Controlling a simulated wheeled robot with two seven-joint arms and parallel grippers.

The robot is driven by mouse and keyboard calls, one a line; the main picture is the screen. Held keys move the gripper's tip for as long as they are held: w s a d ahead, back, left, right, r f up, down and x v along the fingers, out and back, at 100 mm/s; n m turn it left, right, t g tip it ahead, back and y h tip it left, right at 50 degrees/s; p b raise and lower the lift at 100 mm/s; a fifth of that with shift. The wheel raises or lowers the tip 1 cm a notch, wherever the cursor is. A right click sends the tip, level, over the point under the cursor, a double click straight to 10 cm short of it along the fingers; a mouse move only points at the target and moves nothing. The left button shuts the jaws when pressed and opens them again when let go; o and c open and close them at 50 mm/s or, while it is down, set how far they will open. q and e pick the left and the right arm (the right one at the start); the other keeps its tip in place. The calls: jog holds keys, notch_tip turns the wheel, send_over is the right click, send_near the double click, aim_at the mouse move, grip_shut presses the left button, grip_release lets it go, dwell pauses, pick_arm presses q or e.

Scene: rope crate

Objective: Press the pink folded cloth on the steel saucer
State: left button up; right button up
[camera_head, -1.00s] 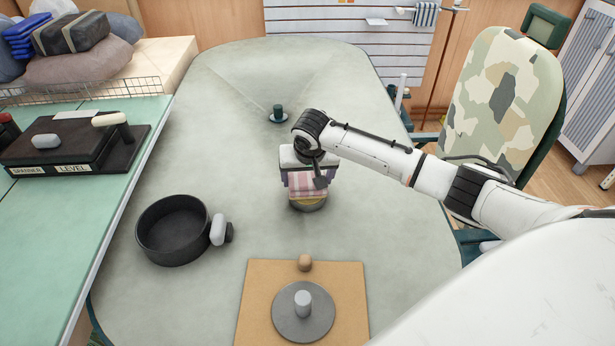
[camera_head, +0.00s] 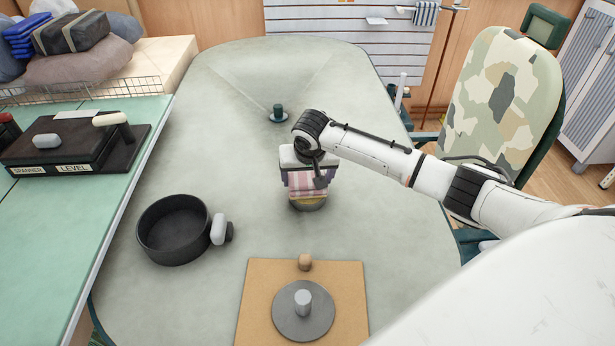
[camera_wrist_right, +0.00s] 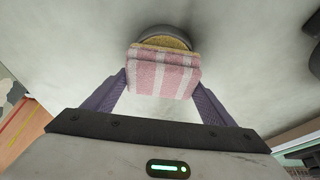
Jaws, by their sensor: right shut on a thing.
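The pink folded cloth (camera_head: 307,184) has pale stripes, and it also shows in the right wrist view (camera_wrist_right: 163,76). My right gripper (camera_head: 304,180) is shut on it, with one purple finger on each side in the right wrist view (camera_wrist_right: 162,92). The cloth is over a round grey dish, which looks like the steel saucer (camera_head: 309,206); its rim shows in the right wrist view (camera_wrist_right: 167,31). A yellow layer (camera_wrist_right: 166,44) shows between cloth and dish. The cloth hides most of the dish, and I cannot tell how firmly they touch. My left gripper is out of view.
A black round pan (camera_head: 172,232) with a grey handle stands to the left. A tan board (camera_head: 257,300) in front holds a grey disc (camera_head: 290,326) with a knob and a small brown ball (camera_head: 305,262). A small dark green object (camera_head: 278,109) stands behind. The table between is clear.

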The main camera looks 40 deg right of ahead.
aim_at(307, 176)
jog(key=shift+f, duration=0.15)
notch_tip(307, 176, up, 3)
jog(key=p, duration=0.3)
jog(key=shift+f, duration=0.1)
jog(key=shift+r, duration=2.2)
